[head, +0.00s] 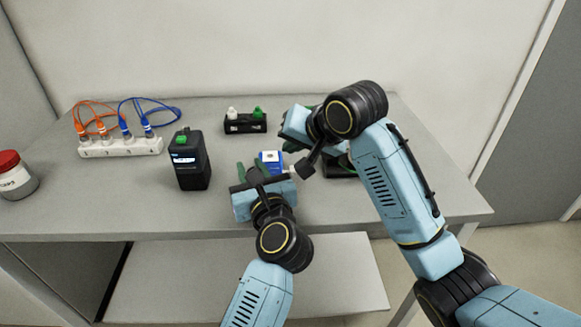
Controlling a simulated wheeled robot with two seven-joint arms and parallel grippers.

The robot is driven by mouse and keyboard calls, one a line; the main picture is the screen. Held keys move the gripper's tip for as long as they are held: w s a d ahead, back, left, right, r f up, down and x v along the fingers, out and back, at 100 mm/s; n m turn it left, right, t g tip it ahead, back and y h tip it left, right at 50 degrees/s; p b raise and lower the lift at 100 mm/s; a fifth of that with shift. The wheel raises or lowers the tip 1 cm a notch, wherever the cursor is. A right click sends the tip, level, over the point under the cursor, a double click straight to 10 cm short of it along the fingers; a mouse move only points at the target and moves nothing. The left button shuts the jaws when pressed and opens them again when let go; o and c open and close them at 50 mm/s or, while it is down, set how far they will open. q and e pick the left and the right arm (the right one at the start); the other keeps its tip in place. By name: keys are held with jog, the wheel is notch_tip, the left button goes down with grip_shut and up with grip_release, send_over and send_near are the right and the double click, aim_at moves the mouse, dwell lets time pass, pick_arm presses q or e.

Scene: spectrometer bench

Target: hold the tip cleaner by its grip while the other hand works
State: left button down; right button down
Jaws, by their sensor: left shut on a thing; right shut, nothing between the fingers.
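My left gripper (254,171) is low over the front middle of the bench, its green fingers partly hidden by its own hand. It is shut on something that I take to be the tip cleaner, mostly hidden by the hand. A small blue and white item (270,157) shows just beyond the fingers; I cannot tell if it is part of the held thing. My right gripper (289,147) is shut and empty, to the right of and a little beyond the left one. Its fingertips are mostly hidden by its hand and arm.
A white strip (122,147) with orange and blue cables is at the back left. A black holder (245,124) is behind. A red-lidded jar (15,177) is far left. A dark object (340,166) is partly under my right arm.

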jog(key=shift+f, duration=1.15)
jog(key=shift+f, duration=0.15)
dwell(1.1)
jog(key=shift+f, duration=0.25)
pick_arm(q)
jog(key=shift+r, duration=0.1)
pick_arm(e)
jog(key=shift+f, duration=1.1)
dwell(1.1)
jog(key=shift+r, duration=1.5)
jog(key=shift+r, duration=2.55)
